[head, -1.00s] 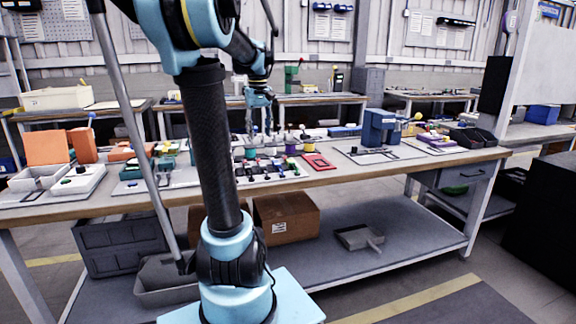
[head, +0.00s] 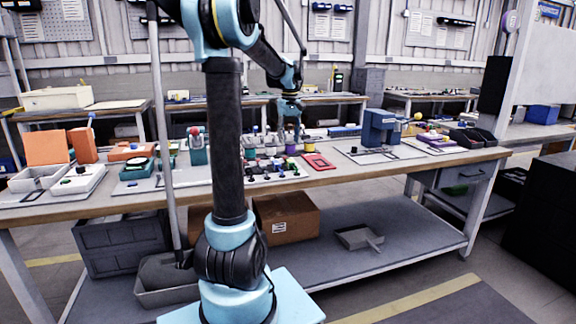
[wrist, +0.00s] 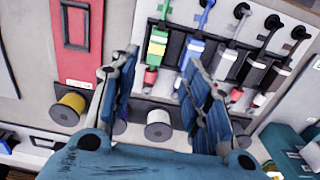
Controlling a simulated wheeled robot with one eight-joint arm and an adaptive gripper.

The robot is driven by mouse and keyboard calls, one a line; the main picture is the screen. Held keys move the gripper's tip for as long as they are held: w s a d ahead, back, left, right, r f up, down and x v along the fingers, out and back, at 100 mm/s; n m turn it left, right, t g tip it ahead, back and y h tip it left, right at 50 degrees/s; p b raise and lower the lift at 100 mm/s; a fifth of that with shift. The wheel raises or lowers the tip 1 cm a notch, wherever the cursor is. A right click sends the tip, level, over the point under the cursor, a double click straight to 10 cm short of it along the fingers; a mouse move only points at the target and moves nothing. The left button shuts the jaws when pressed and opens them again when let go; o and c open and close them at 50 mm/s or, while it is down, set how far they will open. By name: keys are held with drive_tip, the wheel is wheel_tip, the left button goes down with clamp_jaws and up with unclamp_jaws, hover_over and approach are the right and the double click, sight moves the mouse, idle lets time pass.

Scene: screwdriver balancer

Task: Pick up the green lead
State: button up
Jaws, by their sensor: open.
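The green lead (wrist: 157,45) lies in a slot of a pale rack at the top middle of the wrist view, with a green body and a yellowish band. A blue lead (wrist: 192,52) lies just right of it. My gripper (wrist: 160,63) is open and empty, its two fingers apart on either side of the green lead in the picture. In the head view my gripper (head: 289,137) hangs pointing down above the middle of the bench. I cannot pick out the green lead there, nor tell the height left above it.
White and black leads (wrist: 258,72) fill the rack to the right. A yellow spool (wrist: 68,108), a white spool (wrist: 158,125) and a red frame (wrist: 75,40) lie nearby. A blue machine (head: 380,127) stands further right on the bench (head: 340,178).

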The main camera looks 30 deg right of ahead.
hover_over(290, 160)
drive_tip(key=f, duration=0.4)
drive_tip(key=shift+s+a+f, duration=0.2)
drive_tip(key=shift+a+f, duration=0.15)
drive_tip(key=f, duration=0.4)
drive_tip(key=shift+w+d, duration=0.25)
drive_tip(key=shift+d, duration=0.1)
drive_tip(key=shift+f, duration=0.55)
drive_tip(key=shift+c, duration=0.3)
clamp_jaws()
